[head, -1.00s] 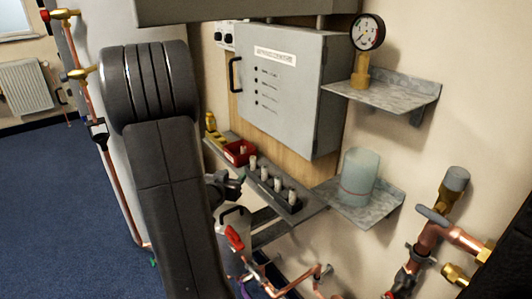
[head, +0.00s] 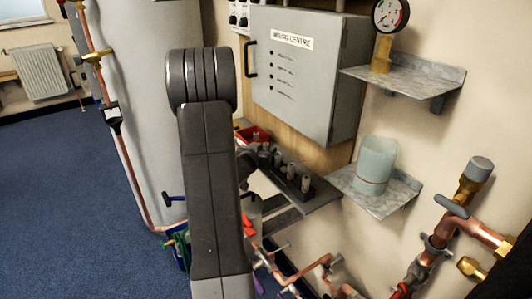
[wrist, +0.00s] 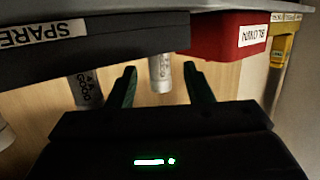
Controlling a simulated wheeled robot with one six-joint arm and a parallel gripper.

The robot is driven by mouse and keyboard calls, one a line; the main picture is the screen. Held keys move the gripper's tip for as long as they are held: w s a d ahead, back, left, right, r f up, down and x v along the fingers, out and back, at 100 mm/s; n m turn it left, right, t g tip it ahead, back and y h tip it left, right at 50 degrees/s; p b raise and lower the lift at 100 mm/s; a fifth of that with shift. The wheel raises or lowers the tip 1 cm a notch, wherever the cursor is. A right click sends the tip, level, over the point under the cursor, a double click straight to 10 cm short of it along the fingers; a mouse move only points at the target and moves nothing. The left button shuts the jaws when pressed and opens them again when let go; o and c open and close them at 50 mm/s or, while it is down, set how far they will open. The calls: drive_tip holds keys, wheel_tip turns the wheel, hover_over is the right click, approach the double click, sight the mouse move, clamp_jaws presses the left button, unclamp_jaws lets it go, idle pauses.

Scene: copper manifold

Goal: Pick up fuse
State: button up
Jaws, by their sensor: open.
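Several pale fuses stand in a dark rack (head: 284,186) on the grey shelf in the head view. In the wrist view the dark rack (wrist: 130,38), labelled SPARE, runs along the top. One silver-white fuse (wrist: 160,74) shows between my gripper's (wrist: 163,84) two green-tipped fingers, which are open and empty. I cannot tell whether they touch it. Another fuse (wrist: 86,91), with a marking that seems to read GOOD, is left of the fingers. In the head view my arm hides most of the gripper at the rack's left end.
A red bin (wrist: 228,36), seemingly labelled BLOWN, is right of the rack, with a yellow item (wrist: 282,45) beyond it. A grey cabinet (head: 305,75) hangs above the shelf. A bracket with a translucent cup (head: 375,165), a pressure gauge (head: 391,14) and copper pipes (head: 430,255) are to the right.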

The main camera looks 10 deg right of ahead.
drive_tip(key=shift+x, duration=0.85)
drive_tip(key=shift+r, duration=0.1)
drive_tip(key=shift+c, duration=0.5)
clamp_jaws()
drive_tip(key=shift+r, duration=0.15)
